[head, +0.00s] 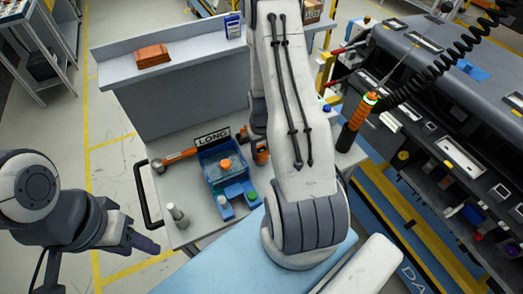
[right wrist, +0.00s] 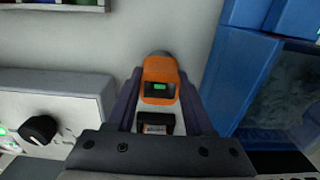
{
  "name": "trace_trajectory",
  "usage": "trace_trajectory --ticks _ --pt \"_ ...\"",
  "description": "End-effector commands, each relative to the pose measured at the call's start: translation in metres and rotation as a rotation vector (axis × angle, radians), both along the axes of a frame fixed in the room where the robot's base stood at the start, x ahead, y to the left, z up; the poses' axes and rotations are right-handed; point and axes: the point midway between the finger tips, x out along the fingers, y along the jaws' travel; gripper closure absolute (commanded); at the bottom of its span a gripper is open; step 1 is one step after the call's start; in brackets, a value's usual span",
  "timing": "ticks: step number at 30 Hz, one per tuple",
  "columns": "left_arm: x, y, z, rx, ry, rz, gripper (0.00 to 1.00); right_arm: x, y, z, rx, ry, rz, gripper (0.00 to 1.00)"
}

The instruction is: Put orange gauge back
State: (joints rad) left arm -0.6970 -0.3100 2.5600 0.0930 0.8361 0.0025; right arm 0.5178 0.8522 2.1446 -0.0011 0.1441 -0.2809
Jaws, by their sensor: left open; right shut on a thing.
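The orange gauge (right wrist: 158,75) with a small green display is between the dark fingers of my right gripper (right wrist: 157,88) in the right wrist view. The gripper is shut on it, over a pale surface. In the head view the orange gauge (head: 262,153) shows partly beside my right arm, just right of the blue bin (head: 211,178); the right gripper itself is hidden there. My left gripper (head: 146,246) is open and empty at the lower left, off the workbench and away from the gauge.
In the right wrist view the blue bin (right wrist: 237,75) is close on the right, and a box with a black knob (right wrist: 39,129) is on the left. An orange tool (head: 358,118) hangs by the dashboard (head: 440,80).

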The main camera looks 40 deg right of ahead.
Motion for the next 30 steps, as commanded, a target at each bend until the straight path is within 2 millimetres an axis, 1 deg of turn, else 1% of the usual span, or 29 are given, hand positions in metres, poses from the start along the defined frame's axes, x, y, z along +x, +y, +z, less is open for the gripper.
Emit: trace_trajectory --ticks 4,5,6,7,15,18,20,23,30 --pt "0.000 0.000 -0.004 0.000 0.000 0.000 0.50 0.000 0.000 -0.005 0.000 0.000 0.000 1.00" --pt "0.000 0.000 -0.003 0.000 0.000 0.000 0.50 0.000 0.000 -0.003 0.000 0.000 0.000 0.36" --pt "0.000 0.000 -0.003 0.000 0.000 0.000 0.50 0.000 0.000 -0.003 0.000 0.000 0.000 0.21" --pt "0.000 0.000 -0.003 0.000 0.000 0.000 0.50 0.000 0.000 -0.003 0.000 0.000 0.000 0.18" --pt "0.000 0.000 -0.002 0.000 0.000 0.000 0.50 0.000 0.000 -0.003 0.000 0.000 0.000 0.18" --pt "0.000 0.000 0.002 0.000 0.000 0.000 0.50 0.000 0.000 0.002 0.000 0.000 0.000 0.18" --pt "0.000 0.000 -0.002 0.000 0.000 0.000 0.50 0.001 0.000 0.005 -0.001 -0.002 0.000 0.18" --pt "0.000 0.000 -0.006 0.000 0.000 0.000 0.50 0.001 -0.001 0.018 -0.002 -0.005 0.000 0.18" --pt "0.000 0.000 -0.017 0.000 0.000 0.000 0.50 0.001 -0.001 0.065 -0.003 -0.005 0.000 0.18"
